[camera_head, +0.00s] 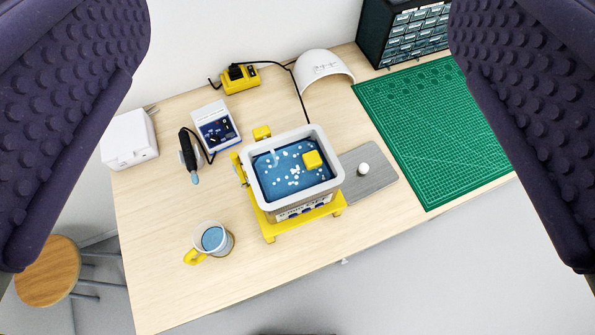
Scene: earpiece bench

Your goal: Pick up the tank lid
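The tank lid (377,184) is a flat grey plate with a small white knob (363,169) on top. It lies on the bench just right of the tank, and its left part is hidden by the tank. The tank (331,142) is a white-rimmed box on a yellow stand, open at the top. It has blue liquid with white specks and a yellow block inside. My gripper (298,150) is wide open, with a purple padded finger at each side of the picture. Nothing is between the fingers near the camera; the bench and lid are farther off.
A mug (222,240) with blue contents stands front left of the tank. A soldering-style tool (187,150), blue-topped device (216,128) and white box (129,139) are left. Yellow power block (240,79), white dome (322,70) and drawer cabinet (405,35) stand behind. A green mat (435,125) lies right.

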